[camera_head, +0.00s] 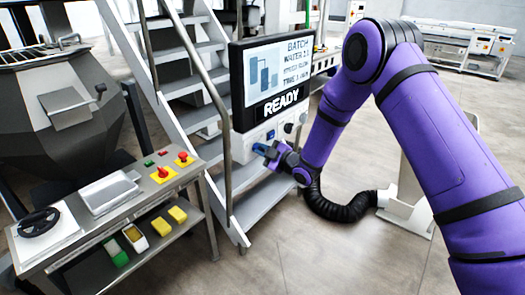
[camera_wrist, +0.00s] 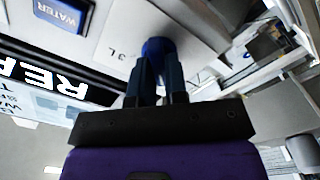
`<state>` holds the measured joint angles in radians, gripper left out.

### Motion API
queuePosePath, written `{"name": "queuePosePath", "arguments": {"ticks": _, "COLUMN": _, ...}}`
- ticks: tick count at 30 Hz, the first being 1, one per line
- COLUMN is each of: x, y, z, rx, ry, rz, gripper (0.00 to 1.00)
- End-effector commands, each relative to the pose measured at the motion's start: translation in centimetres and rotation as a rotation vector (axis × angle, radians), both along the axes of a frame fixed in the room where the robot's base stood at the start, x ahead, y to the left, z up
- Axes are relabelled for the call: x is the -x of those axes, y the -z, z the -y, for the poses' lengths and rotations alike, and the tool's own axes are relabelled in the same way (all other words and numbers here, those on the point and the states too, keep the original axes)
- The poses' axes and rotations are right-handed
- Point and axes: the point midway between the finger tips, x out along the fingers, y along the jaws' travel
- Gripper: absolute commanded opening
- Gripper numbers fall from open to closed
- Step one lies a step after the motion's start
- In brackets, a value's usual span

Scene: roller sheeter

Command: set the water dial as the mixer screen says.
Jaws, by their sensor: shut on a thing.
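The mixer screen (camera_head: 272,77) stands above a pale control panel (camera_head: 243,143). It shows "BATCH", a "WATER" line whose figure I cannot read surely, and "READY" at the bottom. The blue water dial (camera_wrist: 157,46) sits on the panel in the wrist view, near a blue "WATER" label (camera_wrist: 62,14) and a "3 L" mark. My gripper (camera_wrist: 160,68) is shut on the dial, its two dark fingers on either side. In the head view my gripper (camera_head: 266,150) is at the panel's lower front. The fingers and viewing angle hide the dial's pointer.
Other small knobs (camera_head: 288,127) sit on the panel near my gripper. Metal stairs with a handrail (camera_head: 200,75) rise behind and left. A bench (camera_head: 110,215) with red buttons and a handwheel (camera_head: 38,222) stands at left. Floor at lower right is clear.

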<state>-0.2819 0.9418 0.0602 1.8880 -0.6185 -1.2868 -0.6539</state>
Motion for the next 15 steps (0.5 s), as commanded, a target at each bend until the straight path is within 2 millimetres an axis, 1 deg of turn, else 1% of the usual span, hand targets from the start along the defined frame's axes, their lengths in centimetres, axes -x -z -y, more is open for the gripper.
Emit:
{"name": "queuePosePath", "arguments": {"ticks": 12, "x": 0.03, "y": 0.14, "z": 0.09, "rx": 0.008, "ry": 0.001, "rz": 0.005, "gripper": 0.00}}
{"name": "queuePosePath", "arguments": {"ticks": 13, "x": 0.03, "y": 0.14, "z": 0.09, "rx": 0.008, "ry": 0.001, "rz": 0.005, "gripper": 0.18}}
{"name": "queuePosePath", "arguments": {"ticks": 14, "x": 0.03, "y": 0.14, "z": 0.09, "rx": 0.008, "ry": 0.001, "rz": 0.005, "gripper": 0.25}}
{"name": "queuePosePath", "arguments": {"ticks": 15, "x": 0.02, "y": 0.13, "z": 0.09, "rx": 0.008, "ry": 0.001, "rz": 0.004, "gripper": 0.34}}
